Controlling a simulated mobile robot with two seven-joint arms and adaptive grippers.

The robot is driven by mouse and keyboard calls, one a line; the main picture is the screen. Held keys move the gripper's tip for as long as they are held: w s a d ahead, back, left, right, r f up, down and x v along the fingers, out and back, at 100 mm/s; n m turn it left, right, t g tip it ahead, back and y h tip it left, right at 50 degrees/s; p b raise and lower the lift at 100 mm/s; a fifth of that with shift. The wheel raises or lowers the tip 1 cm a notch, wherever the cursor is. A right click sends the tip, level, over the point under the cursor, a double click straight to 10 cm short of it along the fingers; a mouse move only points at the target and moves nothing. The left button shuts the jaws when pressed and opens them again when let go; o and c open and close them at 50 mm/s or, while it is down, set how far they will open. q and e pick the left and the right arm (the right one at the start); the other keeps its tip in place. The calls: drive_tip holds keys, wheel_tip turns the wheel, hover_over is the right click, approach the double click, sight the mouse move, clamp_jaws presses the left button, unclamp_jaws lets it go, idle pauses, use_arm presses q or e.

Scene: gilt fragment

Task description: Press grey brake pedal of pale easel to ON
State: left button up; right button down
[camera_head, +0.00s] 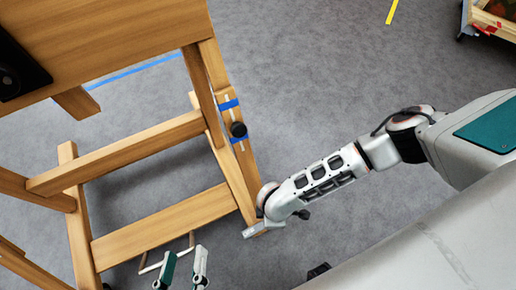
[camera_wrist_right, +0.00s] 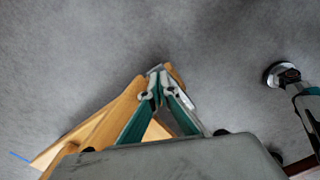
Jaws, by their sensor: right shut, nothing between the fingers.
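The pale wooden easel (camera_head: 160,215) fills the left of the head view. Its beams also show at the lower left of the right wrist view (camera_wrist_right: 100,130). The right arm reaches in to the easel's lower right end; its wrist hides most of the right gripper. In the right wrist view the right gripper (camera_wrist_right: 157,84) is shut and empty, its tips against or just before a small grey piece at the wood's end. I cannot tell surely whether this is the brake pedal, or its position. The left gripper (camera_head: 181,268) is open and empty at the bottom, beside the easel's lower beam.
A post of the easel carries a black knob (camera_head: 238,129) and blue tape bands. A pale bent rod (camera_head: 165,258) is near the left gripper. A wooden crate (camera_head: 492,18) stands at the far upper right. Grey carpet between is clear.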

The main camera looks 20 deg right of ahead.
use_arm(q)
drive_tip(key=shift+s+f+g+b, duration=0.3)
drive_tip(key=shift+s+f, duration=0.2)
drive_tip(key=shift+f, duration=0.4)
use_arm(e)
drive_tip(key=shift+s+f, duration=0.2)
drive_tip(key=shift+f, duration=0.75)
drive_tip(key=shift+r, duration=0.1)
drive_tip(key=shift+w+r+p, duration=0.15)
drive_tip(key=shift+r+p, duration=0.45)
drive_tip(key=shift+r, duration=0.1)
drive_tip(key=shift+w+r+p, duration=0.15)
drive_tip(key=shift+r+p, duration=0.45)
drive_tip(key=shift+r, duration=0.1)
drive_tip(key=shift+r+p, duration=1.45)
drive_tip(key=shift+r, duration=0.3)
drive_tip(key=shift+r+p, duration=0.35)
drive_tip(key=shift+r, duration=0.1)
use_arm(q)
drive_tip(key=w+r+t, duration=0.2)
drive_tip(key=w+r, duration=0.3)
drive_tip(key=r, duration=0.7)
drive_tip(key=shift+m+t, duration=0.4)
use_arm(e)
drive_tip(key=shift+s, duration=0.15)
